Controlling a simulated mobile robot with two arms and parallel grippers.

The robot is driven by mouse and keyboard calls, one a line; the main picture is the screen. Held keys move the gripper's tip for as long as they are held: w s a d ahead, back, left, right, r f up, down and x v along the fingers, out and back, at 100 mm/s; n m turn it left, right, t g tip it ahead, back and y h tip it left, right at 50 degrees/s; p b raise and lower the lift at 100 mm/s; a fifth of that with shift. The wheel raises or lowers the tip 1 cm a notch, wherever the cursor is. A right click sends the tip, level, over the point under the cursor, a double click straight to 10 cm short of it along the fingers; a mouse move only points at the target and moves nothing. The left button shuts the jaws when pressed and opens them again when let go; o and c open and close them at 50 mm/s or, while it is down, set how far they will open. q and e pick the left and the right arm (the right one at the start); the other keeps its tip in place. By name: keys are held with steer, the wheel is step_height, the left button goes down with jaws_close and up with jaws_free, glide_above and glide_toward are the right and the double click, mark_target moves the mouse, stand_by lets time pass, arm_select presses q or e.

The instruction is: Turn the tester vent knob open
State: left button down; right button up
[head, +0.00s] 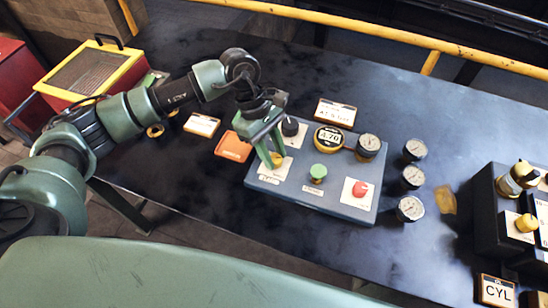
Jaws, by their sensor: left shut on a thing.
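The tester is a blue-grey box (325,207) on the dark bench. On its top are a green knob (318,172), a red knob (360,189), a black knob (290,126) and a yellow knob (277,159) on a white plate at the left. A small label below the yellow knob is too small to read surely. My left gripper (271,162) reaches down from above and is shut on the yellow knob, which its fingers partly hide. How far the knob is turned cannot be told. My right gripper is not in view.
A round display reading 4.70 (329,137) and a gauge (368,145) sit at the tester's back edge. Several loose gauges (411,208) lie to its right. An orange tile (233,147) lies left. A dark block with brass fittings (490,205) stands far right. A yellow rail (400,35) runs behind.

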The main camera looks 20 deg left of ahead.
arm_select(q)
steer(key=n+t+b, duration=0.1)
steer(key=n+b, duration=0.3)
steer(key=n+t+b, duration=0.2)
steer(key=n+b, duration=0.2)
steer(key=shift+s+f, duration=0.2)
steer(key=n+t+b, duration=0.1)
steer(key=n+b, duration=0.1)
steer(key=n, duration=0.1)
steer(key=shift+r+b, duration=0.1)
steer(key=shift+b, duration=0.25)
steer(key=shift+s+r+n+t+y+b, duration=0.15)
steer(key=shift+n+t+y+b, duration=0.45)
steer(key=shift+n, duration=0.5)
steer(key=c, duration=1.1)
jaws_free()
steer(key=shift+o, duration=0.2)
steer(key=v, duration=0.7)
steer(key=shift+a+r+b, duration=0.15)
steer(key=shift+r+b, duration=0.2)
steer(key=shift+r, duration=0.05)
